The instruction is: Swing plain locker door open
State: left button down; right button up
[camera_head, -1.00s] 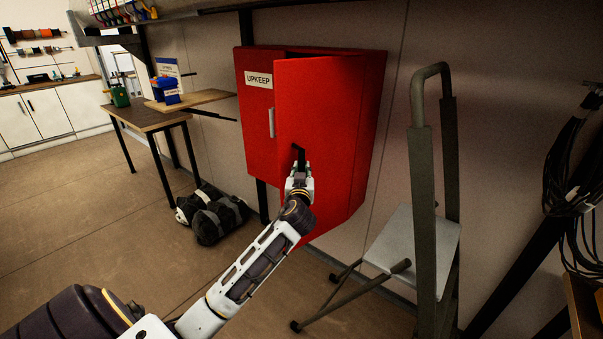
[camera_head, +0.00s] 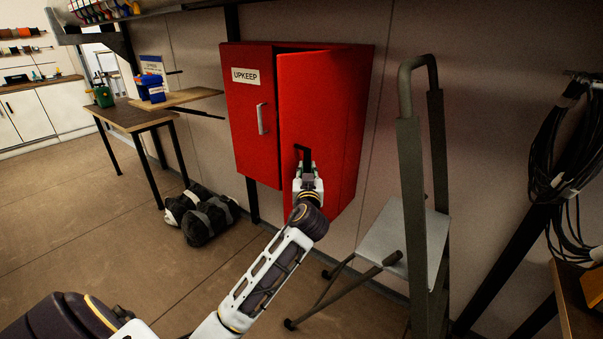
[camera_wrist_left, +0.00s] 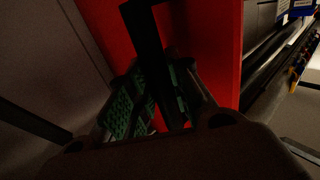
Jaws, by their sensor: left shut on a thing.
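The red locker (camera_head: 349,130) hangs on the wall. Its plain door (camera_head: 305,95), on the right, stands ajar, its free edge out from the front, with a dark gap along the top. The left door (camera_head: 247,130) carries an UPKEEP label and looks shut. My left gripper (camera_head: 307,172) is shut on the plain door's black handle (camera_head: 301,150). In the left wrist view the handle (camera_wrist_left: 146,35) runs between the green-padded fingers (camera_wrist_left: 150,100), in front of the red door (camera_wrist_left: 208,40). The locker's inside is hidden. My right gripper is out of view.
A grey step ladder (camera_head: 412,200) stands right of the locker. A dark bag (camera_head: 205,215) lies on the floor to the left, near a small wooden table (camera_head: 130,116). Black cables (camera_head: 565,150) hang at the far right.

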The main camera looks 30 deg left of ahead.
pick_arm(q)
jog(key=shift+d, duration=0.8)
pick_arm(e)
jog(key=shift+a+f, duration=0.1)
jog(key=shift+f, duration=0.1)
pick_arm(q)
jog(key=c, duration=1.2)
grip_release()
jog(key=shift+s, duration=0.1)
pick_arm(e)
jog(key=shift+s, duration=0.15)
pick_arm(q)
jog(key=v, duration=0.8)
jog(key=shift+r, duration=0.1)
